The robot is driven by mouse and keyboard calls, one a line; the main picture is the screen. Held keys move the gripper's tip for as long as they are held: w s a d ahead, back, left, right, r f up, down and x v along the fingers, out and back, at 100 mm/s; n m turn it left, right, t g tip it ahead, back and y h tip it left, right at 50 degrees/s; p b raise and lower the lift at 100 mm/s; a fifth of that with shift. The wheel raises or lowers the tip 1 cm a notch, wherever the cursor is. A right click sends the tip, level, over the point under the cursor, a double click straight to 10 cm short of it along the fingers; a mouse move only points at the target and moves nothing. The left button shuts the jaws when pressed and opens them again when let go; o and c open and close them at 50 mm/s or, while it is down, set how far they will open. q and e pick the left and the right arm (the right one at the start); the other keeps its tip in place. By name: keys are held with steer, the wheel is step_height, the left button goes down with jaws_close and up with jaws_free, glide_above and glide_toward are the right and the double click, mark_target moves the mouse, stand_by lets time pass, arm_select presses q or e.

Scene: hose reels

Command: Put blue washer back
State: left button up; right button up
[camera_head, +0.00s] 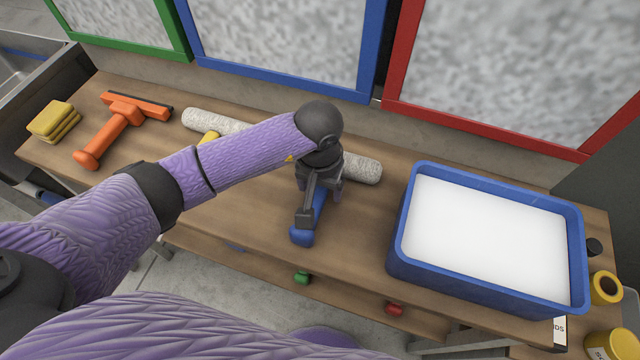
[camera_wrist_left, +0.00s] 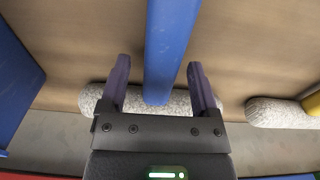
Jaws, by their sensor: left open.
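The blue washer has a blue handle (camera_head: 302,236) and a grey fluffy sleeve (camera_head: 362,169). It lies on the wooden table, its handle end pointing to the near edge. My left gripper (camera_head: 306,212) is above the handle and hides much of it. In the left wrist view the blue handle (camera_wrist_left: 170,40) runs between the two open fingers of my left gripper (camera_wrist_left: 158,63), with a gap on each side. The sleeve (camera_wrist_left: 180,101) crosses behind the fingers there. My right gripper is not in view.
A yellow-handled washer (camera_head: 209,121) lies just left, partly behind my arm. An orange squeegee (camera_head: 120,120) and yellow sponges (camera_head: 54,121) are farther left. A blue tub (camera_head: 398,250) of white liquid stands to the right. Framed panes, including a blue-framed one (camera_head: 290,83), stand behind.

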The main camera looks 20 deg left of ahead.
mark_target(319, 189)
arm_select(q)
step_height(319, 189, up, 12)
steer(key=p, duration=0.2)
steer(key=shift+s+f+p, duration=0.15)
steer(key=shift+s+p, duration=0.05)
steer(key=shift+p, duration=0.1)
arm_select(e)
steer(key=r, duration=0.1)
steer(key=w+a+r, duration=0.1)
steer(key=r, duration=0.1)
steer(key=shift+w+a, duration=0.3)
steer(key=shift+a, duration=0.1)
